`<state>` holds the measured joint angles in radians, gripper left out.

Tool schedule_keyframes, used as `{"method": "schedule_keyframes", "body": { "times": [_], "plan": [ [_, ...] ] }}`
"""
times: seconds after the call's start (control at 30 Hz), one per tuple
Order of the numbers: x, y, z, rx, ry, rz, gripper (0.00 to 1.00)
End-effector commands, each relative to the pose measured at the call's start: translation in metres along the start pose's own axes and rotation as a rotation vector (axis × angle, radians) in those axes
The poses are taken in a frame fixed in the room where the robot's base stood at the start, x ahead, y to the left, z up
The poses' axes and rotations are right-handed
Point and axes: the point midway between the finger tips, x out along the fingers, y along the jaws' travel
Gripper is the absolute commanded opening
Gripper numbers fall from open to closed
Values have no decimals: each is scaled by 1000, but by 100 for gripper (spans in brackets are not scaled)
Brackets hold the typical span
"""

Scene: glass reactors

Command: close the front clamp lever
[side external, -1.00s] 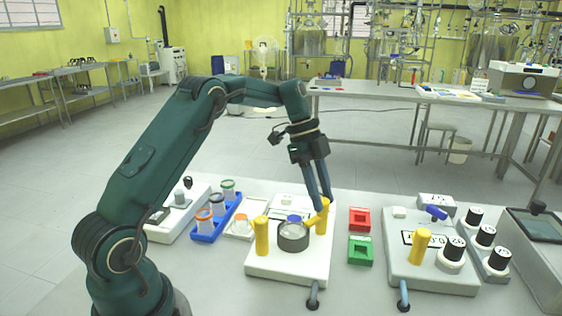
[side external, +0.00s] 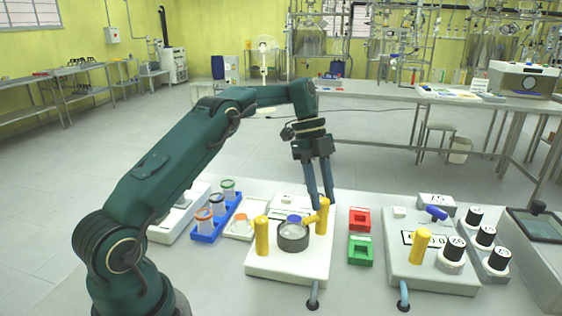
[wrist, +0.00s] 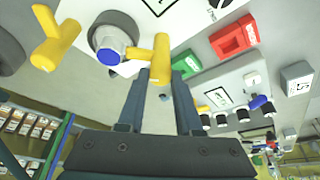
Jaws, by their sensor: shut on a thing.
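A white reactor base (side external: 262,269) carries a round grey clamp ring (side external: 293,237) around a small glass vessel with a blue part. Two yellow clamp levers stand beside the ring. The left lever (side external: 262,236) is upright and clear of my gripper. The right lever (side external: 322,217) has an upright post and an arm slanting toward the ring. My gripper (side external: 321,203) points down at this right lever, its fingers shut on it.
Red (side external: 359,219) and green (side external: 360,251) square holders sit right of the base. Further right is another white station (side external: 440,277) with a yellow post and several black-capped vials. A blue rack (side external: 216,222) with vials stands at the left.

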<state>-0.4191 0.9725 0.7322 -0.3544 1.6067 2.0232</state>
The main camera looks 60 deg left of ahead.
Motion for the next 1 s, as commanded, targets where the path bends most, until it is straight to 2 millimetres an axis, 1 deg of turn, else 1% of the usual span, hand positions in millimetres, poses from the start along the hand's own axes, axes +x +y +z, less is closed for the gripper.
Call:
{"method": "schedule_keyframes", "body": {
  "times": [0.1,0.13,0.17,0.2,0.67,0.87,1.0],
  "plan": [
    [0,1,0,0,-1,2,0],
    [0,1,0,0,-1,2,45],
    [0,0,0,0,-1,2,57],
    [0,0,0,0,-1,2,64],
    [0,1,0,-24,0,-9,64],
    [0,2,-1,-115,1,-46,64],
    [0,2,-1,-205,1,-84,64]
  ]
}}
